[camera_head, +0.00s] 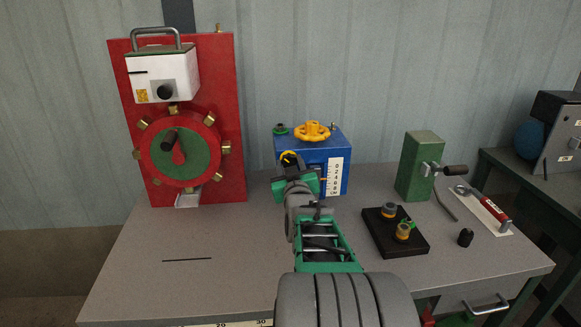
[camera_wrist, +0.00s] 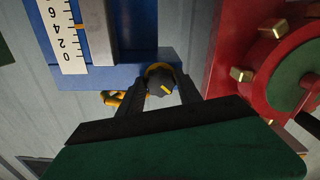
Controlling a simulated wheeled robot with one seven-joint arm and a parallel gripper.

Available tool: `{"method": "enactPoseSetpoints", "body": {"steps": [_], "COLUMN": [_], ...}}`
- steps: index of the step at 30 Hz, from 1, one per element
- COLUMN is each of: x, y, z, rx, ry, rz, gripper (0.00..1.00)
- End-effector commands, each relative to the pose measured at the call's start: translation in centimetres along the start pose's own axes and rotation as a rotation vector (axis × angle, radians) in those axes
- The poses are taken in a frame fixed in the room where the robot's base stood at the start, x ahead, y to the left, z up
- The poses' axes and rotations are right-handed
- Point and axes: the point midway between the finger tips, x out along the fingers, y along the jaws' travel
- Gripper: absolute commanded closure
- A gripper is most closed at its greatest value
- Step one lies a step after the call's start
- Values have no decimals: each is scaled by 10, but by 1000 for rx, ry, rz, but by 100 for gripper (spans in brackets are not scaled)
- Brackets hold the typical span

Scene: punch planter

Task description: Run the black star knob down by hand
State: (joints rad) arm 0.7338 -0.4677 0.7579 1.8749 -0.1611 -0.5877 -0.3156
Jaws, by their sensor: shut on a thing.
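The blue box (camera_head: 310,148) has a yellow handwheel on top and a white numbered scale (camera_head: 335,176) on its front; the scale also shows in the wrist view (camera_wrist: 68,38). A black knob (camera_wrist: 160,82) with a yellow mark and a yellow ring around its base sits on the blue box. It shows in the head view (camera_head: 289,156) at the box's upper left front. I take it for the star knob; its lobes are hard to make out. My gripper (camera_wrist: 161,91) is shut on this knob, one finger on each side. The fingers partly hide its sides.
A red panel (camera_head: 220,95) with a brass-studded wheel stands at the left. To the right are a green block (camera_head: 421,165) with a crank, a black plate (camera_head: 392,240) with small knobs, a black cylinder (camera_head: 466,237) and a red-handled tool (camera_head: 492,211). The bench's left front is mostly clear.

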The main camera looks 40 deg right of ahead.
Motion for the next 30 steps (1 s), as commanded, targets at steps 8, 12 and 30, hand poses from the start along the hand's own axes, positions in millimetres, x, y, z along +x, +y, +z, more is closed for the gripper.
{"method": "enactPoseSetpoints", "body": {"steps": [8,12,30], "x": [0,0,0], "y": [-1,-1,-1], "z": [5,5,2], "rx": [176,302,849], "ry": [2,3,3], "rz": [2,2,1], "gripper": [99,99,99]}}
